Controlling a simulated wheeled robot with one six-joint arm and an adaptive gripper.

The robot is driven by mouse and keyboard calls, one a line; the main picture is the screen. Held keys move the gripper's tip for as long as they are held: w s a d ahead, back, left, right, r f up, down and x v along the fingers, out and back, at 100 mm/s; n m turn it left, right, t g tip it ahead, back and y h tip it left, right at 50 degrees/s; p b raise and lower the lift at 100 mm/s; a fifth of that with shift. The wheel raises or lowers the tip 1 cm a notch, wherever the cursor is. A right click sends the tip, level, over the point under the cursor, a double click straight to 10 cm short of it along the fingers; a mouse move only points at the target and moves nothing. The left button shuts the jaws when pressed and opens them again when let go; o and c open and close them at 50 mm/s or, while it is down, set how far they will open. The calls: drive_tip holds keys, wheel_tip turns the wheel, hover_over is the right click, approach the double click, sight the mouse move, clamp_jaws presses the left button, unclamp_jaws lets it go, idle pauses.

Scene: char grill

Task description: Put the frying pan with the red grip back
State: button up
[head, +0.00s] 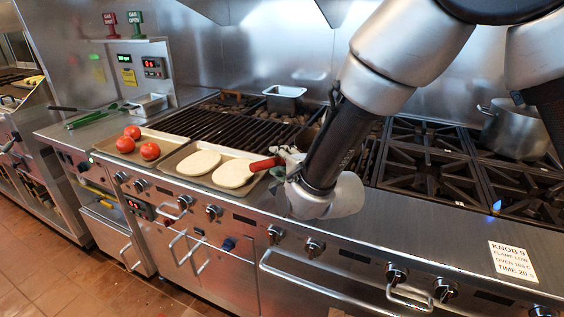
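A red grip (264,163) shows at the right end of the tray with the flat breads, pointing left. I take it as the frying pan's grip; the pan's body is not visible, and my arm covers the area to its right. My gripper (286,161) is at the right end of the red grip, close against it. The fingers are small and partly covered by my wrist, so I cannot tell whether they are closed around the grip.
Trays at the front hold tomatoes (150,151) and two pale flat breads (199,163). Behind are a char grill (226,126) and a small metal pan (285,98). Burner grates (432,172) and a pot (513,131) stand right. Knobs and oven handles line the front.

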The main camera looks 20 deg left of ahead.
drive_tip(key=shift+r, duration=0.1)
drive_tip(key=v, duration=1.2)
drive_tip(key=w+d+r+n+g+h, duration=0.1)
drive_tip(key=w+d+r+n+h, duration=0.2)
drive_tip(key=d, duration=0.9)
drive_tip(key=w+d+r+n+g+h, duration=0.15)
drive_tip(key=w+d+r, duration=0.35)
drive_tip(key=d, duration=0.6)
drive_tip(key=s+d+n+g+h, duration=0.1)
drive_tip(key=s+d+n+h, duration=0.1)
drive_tip(key=s+d, duration=0.4)
drive_tip(key=s+d+r+n+g+h, duration=0.1)
drive_tip(key=s+d, duration=0.5)
drive_tip(key=d, duration=0.6)
drive_tip(key=s+d+r+n+g+h, duration=0.1)
drive_tip(key=s+d+n+g+h, duration=0.1)
drive_tip(key=s+d, duration=0.4)
drive_tip(key=d+h, duration=0.1)
drive_tip(key=d, duration=0.2)
drive_tip(key=shift+s+d+r+n, duration=0.25)
drive_tip(key=shift+d+n, duration=0.1)
drive_tip(key=shift+d, duration=0.05)
